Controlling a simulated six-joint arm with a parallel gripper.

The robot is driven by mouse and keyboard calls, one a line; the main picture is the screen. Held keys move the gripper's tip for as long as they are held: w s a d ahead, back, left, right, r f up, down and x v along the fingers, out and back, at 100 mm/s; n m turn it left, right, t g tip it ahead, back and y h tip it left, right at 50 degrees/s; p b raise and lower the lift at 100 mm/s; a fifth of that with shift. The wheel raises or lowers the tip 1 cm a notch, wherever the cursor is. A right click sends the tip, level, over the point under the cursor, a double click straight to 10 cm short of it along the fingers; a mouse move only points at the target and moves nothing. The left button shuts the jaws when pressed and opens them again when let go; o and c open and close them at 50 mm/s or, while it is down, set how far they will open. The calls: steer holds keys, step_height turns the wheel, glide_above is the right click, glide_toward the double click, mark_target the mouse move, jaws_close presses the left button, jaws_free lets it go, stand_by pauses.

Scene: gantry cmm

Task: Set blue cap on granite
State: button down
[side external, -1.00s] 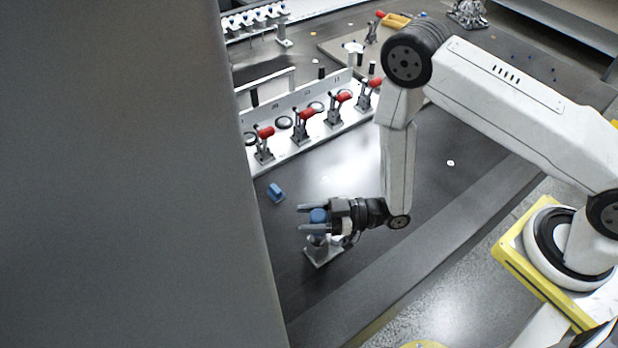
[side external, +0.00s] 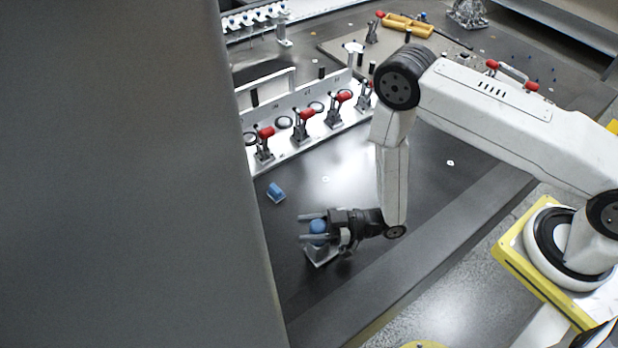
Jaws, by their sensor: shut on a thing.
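A rounded blue cap (side external: 318,227) sits between the fingers of my gripper (side external: 314,228), which is shut on it. The gripper points left, near the front left of the dark granite surface (side external: 440,190). A small grey metal stand (side external: 322,256) is directly below the cap and partly hidden by the gripper. I cannot tell whether the cap touches the stand. A second, small blue piece (side external: 276,192) lies on the granite, up and left of the gripper.
A rail of red-handled clamps (side external: 304,122) runs behind the gripper. A board with yellow-handled tools (side external: 406,25) lies further back. A large grey column (side external: 130,180) blocks the left of the view. The granite right of my gripper is mostly clear.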

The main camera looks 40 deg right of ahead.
steer(key=shift+c, duration=0.7)
jaws_free()
steer(key=shift+d, duration=0.15)
steer(key=v, duration=0.7)
steer(key=shift+s+d+r, duration=0.2)
steer(key=shift+s, duration=0.05)
steer(key=shift+o, duration=0.5)
